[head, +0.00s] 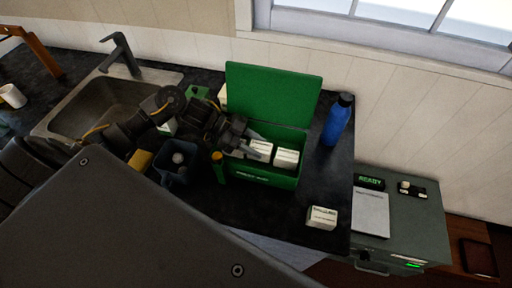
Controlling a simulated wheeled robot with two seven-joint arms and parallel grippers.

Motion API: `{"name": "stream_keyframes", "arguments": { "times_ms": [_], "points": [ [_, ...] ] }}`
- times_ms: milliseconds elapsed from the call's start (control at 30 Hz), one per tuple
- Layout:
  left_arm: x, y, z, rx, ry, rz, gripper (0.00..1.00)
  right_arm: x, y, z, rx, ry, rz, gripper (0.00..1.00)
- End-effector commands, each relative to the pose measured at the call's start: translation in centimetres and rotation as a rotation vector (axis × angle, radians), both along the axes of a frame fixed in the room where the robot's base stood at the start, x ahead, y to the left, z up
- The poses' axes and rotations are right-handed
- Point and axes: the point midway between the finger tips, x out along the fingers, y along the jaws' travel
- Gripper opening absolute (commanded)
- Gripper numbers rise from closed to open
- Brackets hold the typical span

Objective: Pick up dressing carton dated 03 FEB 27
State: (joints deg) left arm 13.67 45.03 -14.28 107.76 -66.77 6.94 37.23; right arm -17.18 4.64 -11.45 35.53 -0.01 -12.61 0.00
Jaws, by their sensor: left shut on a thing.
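A green first-aid box (262,179) stands open on the dark counter, its lid (270,95) raised at the back. White cartons are inside, including a middle one (260,150) and a right one (286,158). Another white carton (321,217) lies on the counter to the right of the box. The print is too small for me to read any date. My left gripper (251,143) reaches into the box from the left and is shut on a white carton, apparently the middle one; the fingers partly hide it. My right gripper is not in view.
A blue bottle (338,119) stands right of the lid. A dark blue bin (178,172) and a yellow sponge-like block (140,160) are left of the box. A sink (105,100) is further left. A grey-green unit with a READY display (370,181) stands at right.

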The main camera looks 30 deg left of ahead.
Motion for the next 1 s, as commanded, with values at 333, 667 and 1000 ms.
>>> {"name": "stream_keyframes", "arguments": {
  "times_ms": [333, 667, 1000],
  "points": [
    [-2.6, -0.7, 5.0, 0.004, -0.006, -0.005, 0.16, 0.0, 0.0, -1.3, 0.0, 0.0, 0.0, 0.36],
    [-8.8, -2.5, 9.6, 0.004, -0.004, -0.005, 0.16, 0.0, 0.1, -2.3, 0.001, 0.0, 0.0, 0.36],
    [-12.6, -3.7, 12.2, -0.001, 0.005, -0.001, 0.16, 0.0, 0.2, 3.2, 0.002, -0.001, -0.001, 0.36]
  ]
}}
